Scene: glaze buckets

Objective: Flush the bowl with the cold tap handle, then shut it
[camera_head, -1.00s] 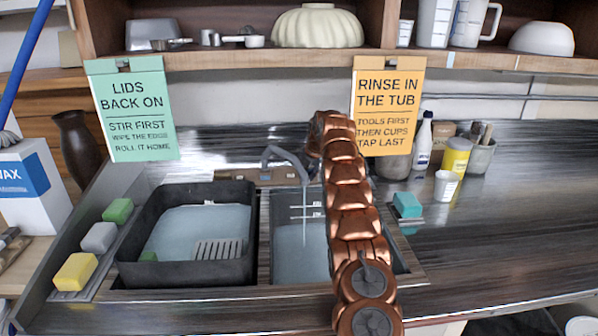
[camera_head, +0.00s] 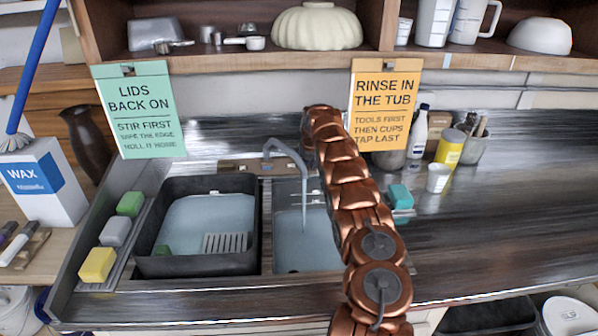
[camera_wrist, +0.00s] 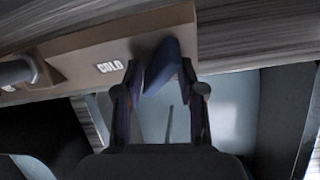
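The blue cold tap handle (camera_wrist: 163,66) stands out from a brown tap block (camera_wrist: 90,58) marked COLD in the wrist view. My gripper (camera_wrist: 159,70) is open, with one finger on each side of the handle; I cannot tell whether either finger touches it. The grey tap spout (camera_head: 285,148) arches over the right-hand bowl (camera_head: 290,190) in the head view. A thin stream (camera_head: 304,212) runs from the spout into the bowl, where bluish water (camera_head: 310,248) stands. My arm hides the gripper, the handle and the bowl's right side in the head view.
A dark tub (camera_head: 155,267) of water with a grate sits left of the bowl. Sponges (camera_head: 97,265) line its left edge. A teal sponge (camera_head: 400,197), white cup (camera_head: 438,178) and bottles stand to the right. An orange sign (camera_head: 385,105) hangs close behind my arm.

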